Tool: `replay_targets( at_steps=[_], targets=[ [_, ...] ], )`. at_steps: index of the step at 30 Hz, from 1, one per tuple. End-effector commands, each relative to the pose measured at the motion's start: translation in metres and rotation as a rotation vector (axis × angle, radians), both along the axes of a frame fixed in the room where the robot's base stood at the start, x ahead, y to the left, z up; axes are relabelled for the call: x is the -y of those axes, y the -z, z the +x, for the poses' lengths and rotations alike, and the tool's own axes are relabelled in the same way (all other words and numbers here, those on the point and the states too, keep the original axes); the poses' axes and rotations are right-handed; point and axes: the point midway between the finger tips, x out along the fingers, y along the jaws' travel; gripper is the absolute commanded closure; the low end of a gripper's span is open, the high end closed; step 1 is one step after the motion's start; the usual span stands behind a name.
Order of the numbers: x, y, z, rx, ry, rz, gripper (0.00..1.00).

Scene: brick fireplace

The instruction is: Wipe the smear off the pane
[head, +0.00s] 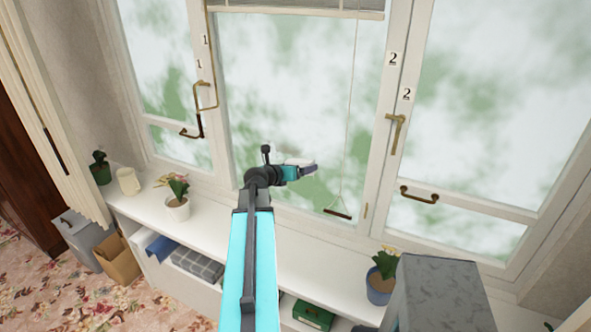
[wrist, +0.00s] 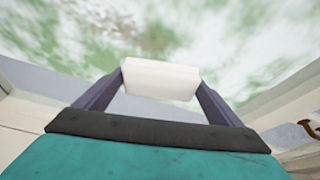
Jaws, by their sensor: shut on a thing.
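My gripper (head: 304,169) is in front of the middle window pane (head: 285,65), low on it. It is shut on a white block-shaped pad (wrist: 160,79), held between the two dark fingers in the wrist view. In the head view the pad (head: 298,162) shows only as a pale edge. A grey-brown smear (head: 289,148) shows on the pane just above the gripper. In the wrist view the smear (wrist: 152,40) is a dark blurred patch beyond the pad. I cannot tell whether the pad touches the glass.
A pull cord with a wooden bar (head: 338,213) hangs right of my gripper. Brass handles (head: 397,133) stick out from the frames.

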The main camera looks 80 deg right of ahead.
Motion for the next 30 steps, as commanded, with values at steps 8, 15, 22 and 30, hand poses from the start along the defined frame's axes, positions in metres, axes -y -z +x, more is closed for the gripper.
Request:
replay_targets(
  at_steps=[8, 15, 22, 30],
  targets=[
    [-0.004, 0.000, -0.014, 0.000, 0.002, 0.002, 0.29],
    [-0.007, 0.000, -0.027, -0.001, 0.001, 0.001, 0.29],
    [-0.008, 0.000, -0.033, 0.000, 0.001, 0.001, 0.29],
    [-0.008, 0.000, -0.033, 0.000, 0.000, 0.000, 0.29]
  ],
)
